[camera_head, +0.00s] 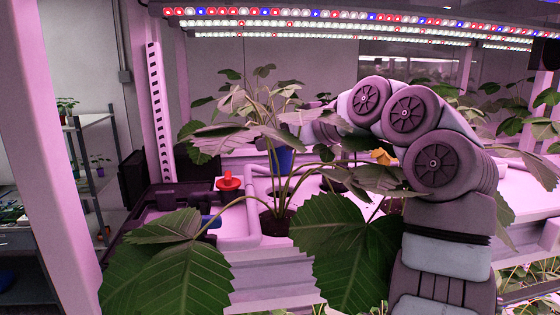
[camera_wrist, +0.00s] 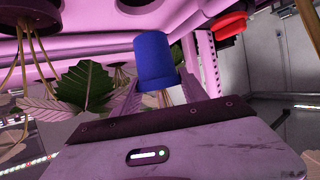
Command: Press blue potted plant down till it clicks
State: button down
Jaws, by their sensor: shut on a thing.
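The blue pot (camera_head: 281,160) of the potted plant (camera_head: 262,108) stands at the rack, partly hidden by leaves and stems in the head view. In the wrist view the blue pot (camera_wrist: 154,58) appears upside down, with its stems on the gripper side. My gripper (camera_wrist: 158,88) has a finger on either side of the pot's rim end and is shut on it. In the head view the gripper is mostly hidden behind leaves. Whether the pot is fully seated in its opening cannot be told.
A red knob (camera_head: 229,183) stands left of the pot on a dark fixture, with a small blue part (camera_head: 211,222) near it. White pipes (camera_head: 245,205) run along the rack. Large leaves (camera_head: 345,250) of a nearer plant fill the foreground. Light strips (camera_head: 270,12) hang above.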

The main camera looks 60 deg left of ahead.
aim_at(287, 169)
notch_tip(287, 169, up, 2)
jog(key=shift+r, duration=0.1)
jog(key=shift+r+p, duration=0.1)
jog(key=shift+p, duration=0.7)
jog(key=f+p, duration=0.1)
jog(key=p, duration=0.2)
jog(key=shift+a, duration=0.1)
jog(key=shift+f+p, duration=0.7)
jog(key=shift+p, duration=0.05)
jog(key=shift+f+b, duration=1.45)
jog(key=shift+f, duration=1.75)
jog(key=shift+f+b, duration=0.55)
jog(key=shift+f, duration=0.4)
jog(key=c, duration=0.5)
grip_release()
